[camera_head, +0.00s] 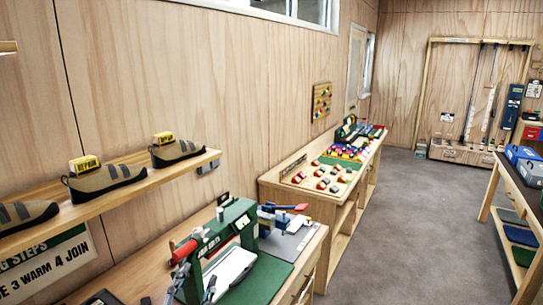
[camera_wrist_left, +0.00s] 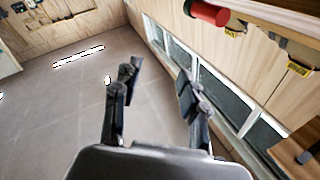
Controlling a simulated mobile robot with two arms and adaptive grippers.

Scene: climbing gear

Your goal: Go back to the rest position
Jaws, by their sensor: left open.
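My left gripper (camera_head: 195,284) shows at the bottom of the head view, its two dark fingers pointing up in front of the green machine (camera_head: 222,238) on the near bench. In the left wrist view my left gripper (camera_wrist_left: 158,88) has its fingers well apart, with nothing between them. Its palm fills the bottom of that view. My right gripper is in neither view.
A shelf (camera_head: 150,187) with several shoes (camera_head: 108,178) runs along the left wall. A bench (camera_head: 330,195) with coloured holds stands beyond, and a table (camera_head: 518,190) with blue boxes at right. Grey floor (camera_head: 410,210) between is clear.

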